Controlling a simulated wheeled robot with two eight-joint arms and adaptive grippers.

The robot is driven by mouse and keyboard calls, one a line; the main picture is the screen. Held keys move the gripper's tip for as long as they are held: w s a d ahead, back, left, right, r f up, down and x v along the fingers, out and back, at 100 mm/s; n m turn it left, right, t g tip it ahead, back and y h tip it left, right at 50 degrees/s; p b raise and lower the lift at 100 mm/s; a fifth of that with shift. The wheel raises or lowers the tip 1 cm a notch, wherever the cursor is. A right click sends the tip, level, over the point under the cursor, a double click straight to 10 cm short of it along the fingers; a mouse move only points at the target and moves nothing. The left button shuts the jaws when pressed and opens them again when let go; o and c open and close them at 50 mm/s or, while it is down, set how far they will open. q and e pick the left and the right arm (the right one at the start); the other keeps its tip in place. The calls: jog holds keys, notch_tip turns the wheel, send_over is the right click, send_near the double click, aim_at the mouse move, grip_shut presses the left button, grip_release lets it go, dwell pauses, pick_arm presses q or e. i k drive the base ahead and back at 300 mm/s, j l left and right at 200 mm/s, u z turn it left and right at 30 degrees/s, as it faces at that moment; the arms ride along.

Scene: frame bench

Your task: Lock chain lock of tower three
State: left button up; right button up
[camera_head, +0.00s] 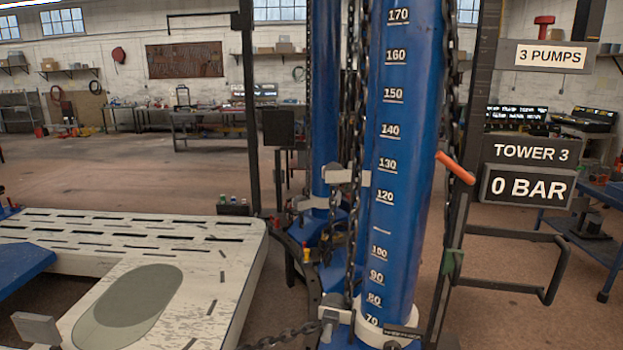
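Tower three is a blue column (400,150) with white height numbers, right of the middle. The "TOWER 3" sign (530,151) hangs to its right. A dark chain (357,120) runs down the left side of the column. A second length of chain (285,337) runs from the tower's foot towards the lower left. A grey-white bracket (334,308) sits where this chain meets the tower's foot; I cannot tell whether the chain is locked there. Neither of my grippers is in view.
An orange-red handle (455,167) sticks out right of the column. A pressure display (527,187) reads 0 BAR. A second blue tower (325,100) stands behind. The slotted bench platform (210,300) fills the lower left. A dark tubular frame (555,270) is at right.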

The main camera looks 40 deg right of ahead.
aim_at(469, 177)
jog(key=z, duration=2.4)
